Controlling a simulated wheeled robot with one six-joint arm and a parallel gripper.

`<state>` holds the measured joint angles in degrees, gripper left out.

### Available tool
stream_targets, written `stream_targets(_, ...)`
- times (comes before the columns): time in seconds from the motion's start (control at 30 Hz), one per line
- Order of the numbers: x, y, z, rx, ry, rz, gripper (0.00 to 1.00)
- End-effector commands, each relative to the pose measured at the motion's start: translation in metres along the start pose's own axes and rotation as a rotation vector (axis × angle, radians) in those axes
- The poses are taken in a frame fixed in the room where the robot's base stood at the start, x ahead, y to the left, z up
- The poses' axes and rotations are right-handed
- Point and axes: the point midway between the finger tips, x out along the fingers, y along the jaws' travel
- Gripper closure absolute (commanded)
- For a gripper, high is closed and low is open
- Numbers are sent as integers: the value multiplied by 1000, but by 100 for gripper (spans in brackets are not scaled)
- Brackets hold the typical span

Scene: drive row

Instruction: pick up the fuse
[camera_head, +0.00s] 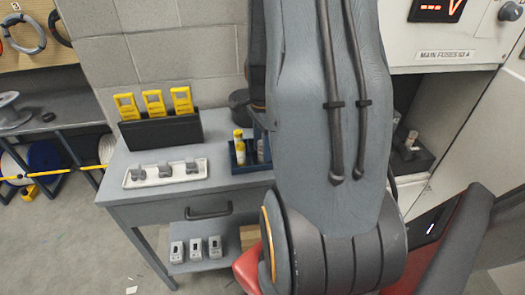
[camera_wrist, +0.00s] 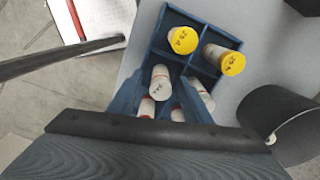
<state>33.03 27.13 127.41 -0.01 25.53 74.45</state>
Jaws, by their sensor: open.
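A blue divided tray (camera_wrist: 218,32) fills the middle of the wrist view. In the head view the tray (camera_head: 238,168) is on the grey bench, partly hidden by my arm.
A dark round container (camera_wrist: 275,120) is close right of the tray. A cabinet (camera_head: 446,85) with an open bay stands right.

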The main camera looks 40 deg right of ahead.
Motion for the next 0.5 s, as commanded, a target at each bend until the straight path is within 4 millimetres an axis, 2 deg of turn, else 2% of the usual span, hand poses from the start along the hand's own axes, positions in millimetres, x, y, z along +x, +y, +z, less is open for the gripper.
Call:
stream_targets(0.23,1,0,0,0,0,-1,57)
stream_targets(0.5,0,0,0,0,0,-1,100)
